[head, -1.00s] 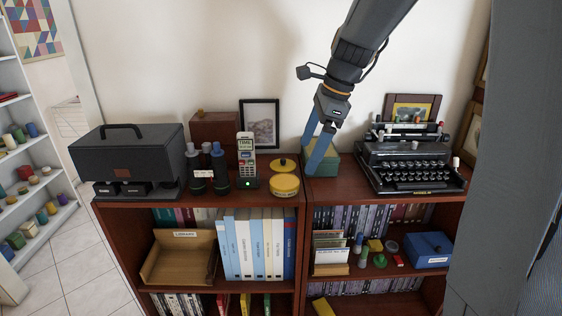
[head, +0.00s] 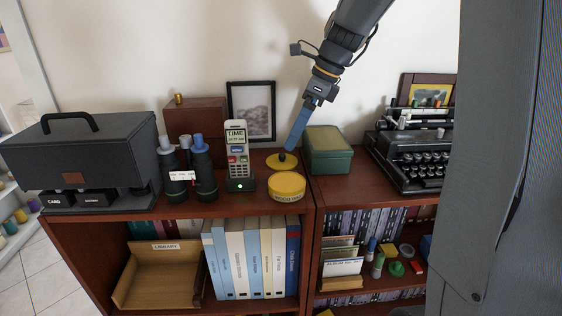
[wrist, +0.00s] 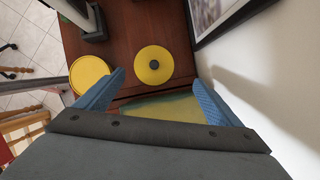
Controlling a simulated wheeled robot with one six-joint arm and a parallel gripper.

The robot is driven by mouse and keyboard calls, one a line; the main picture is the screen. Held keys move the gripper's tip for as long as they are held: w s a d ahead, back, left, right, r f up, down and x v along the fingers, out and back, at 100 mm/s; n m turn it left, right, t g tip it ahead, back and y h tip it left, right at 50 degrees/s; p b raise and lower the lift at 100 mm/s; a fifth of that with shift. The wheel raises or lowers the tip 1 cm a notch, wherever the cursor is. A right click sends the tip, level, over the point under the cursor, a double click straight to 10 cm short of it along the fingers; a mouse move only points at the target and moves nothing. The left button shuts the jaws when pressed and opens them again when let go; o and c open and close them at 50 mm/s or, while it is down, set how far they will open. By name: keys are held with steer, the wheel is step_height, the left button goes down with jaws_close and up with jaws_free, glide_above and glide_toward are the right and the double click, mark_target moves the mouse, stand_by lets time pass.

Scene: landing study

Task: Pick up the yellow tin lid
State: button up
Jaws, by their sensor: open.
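The yellow tin lid (head: 279,161) lies flat on the cabinet top, behind a round yellow tin (head: 286,186). It has a dark knob at its centre. In the wrist view the lid (wrist: 154,65) is ahead of the fingers, with the tin (wrist: 88,74) to its left. My gripper (head: 287,151) has its blue fingers just above the lid in the head view, where they overlap its knob. In the wrist view my gripper (wrist: 160,90) is open, its fingers spread wide with nothing between them. The exact height above the lid cannot be told.
A green box (head: 327,153) stands right of the lid. A cordless phone (head: 238,156) stands to its left, with binoculars (head: 190,169) beyond. A framed picture (head: 252,111) leans at the wall behind. A typewriter (head: 411,158) is further right.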

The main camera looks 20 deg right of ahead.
mark_target(284, 154)
steer(key=x, duration=0.2)
steer(key=p+x, duration=0.1)
steer(key=x, duration=0.1)
steer(key=s+p+x, duration=0.1)
steer(key=x, duration=0.2)
steer(key=shift+s+a, duration=0.1)
steer(key=shift+a, duration=0.25)
steer(key=shift+c, duration=0.4)
steer(key=shift+r, duration=0.1)
steer(key=c, duration=1)
